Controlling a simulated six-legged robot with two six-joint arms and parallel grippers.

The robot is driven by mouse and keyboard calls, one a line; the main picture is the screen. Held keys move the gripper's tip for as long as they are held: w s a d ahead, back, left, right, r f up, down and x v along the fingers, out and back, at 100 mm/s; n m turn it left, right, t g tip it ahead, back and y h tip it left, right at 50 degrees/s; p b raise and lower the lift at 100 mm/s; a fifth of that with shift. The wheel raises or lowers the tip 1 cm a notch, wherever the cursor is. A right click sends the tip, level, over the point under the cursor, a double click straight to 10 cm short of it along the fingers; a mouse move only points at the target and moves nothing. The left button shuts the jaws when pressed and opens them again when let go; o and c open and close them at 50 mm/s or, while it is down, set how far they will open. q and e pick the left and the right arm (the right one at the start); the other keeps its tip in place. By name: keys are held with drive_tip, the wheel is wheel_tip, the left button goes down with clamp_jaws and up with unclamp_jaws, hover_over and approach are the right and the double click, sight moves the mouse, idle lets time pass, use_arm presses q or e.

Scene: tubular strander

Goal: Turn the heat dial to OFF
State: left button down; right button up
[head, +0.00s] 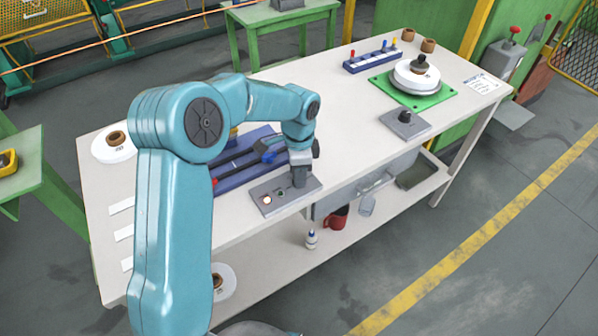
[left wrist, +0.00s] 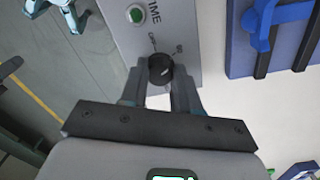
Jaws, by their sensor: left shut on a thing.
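A grey control panel (head: 285,196) lies near the front edge of the white bench. It carries a lit lamp (head: 267,199) and a green button (head: 281,191); the green button also shows in the left wrist view (left wrist: 136,14). The black heat dial (left wrist: 160,68) sits on this panel, with small printed marks beside it, one looking like OFF. My left gripper (head: 300,181) reaches down onto the panel. In the left wrist view its two fingers (left wrist: 160,80) are shut on the dial from both sides. The dial's pointer is hard to make out. My right gripper is not in view.
A blue tray (head: 235,165) with tools lies just behind the panel. Another grey plate with a black knob (head: 405,117) is farther right. A white disc (head: 416,75) on a green base stands at the back right. Bare bench lies between them.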

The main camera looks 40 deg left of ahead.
use_arm(q)
drive_tip(key=shift+n, duration=0.3)
drive_tip(key=n+b, duration=0.2)
drive_tip(key=n, duration=0.3)
drive_tip(key=shift+n, duration=0.3)
drive_tip(key=n+b, duration=0.1)
drive_tip(key=n, duration=0.4)
drive_tip(key=shift+n, duration=0.3)
drive_tip(key=c, duration=0.8)
unclamp_jaws()
drive_tip(key=r, duration=1.1)
drive_tip(key=r+p, duration=0.1)
drive_tip(key=r, duration=0.4)
drive_tip(key=shift+s+a+r, duration=0.1)
drive_tip(key=shift+a+r, duration=0.1)
drive_tip(key=shift+a, duration=0.1)
drive_tip(key=shift+s+f, duration=0.1)
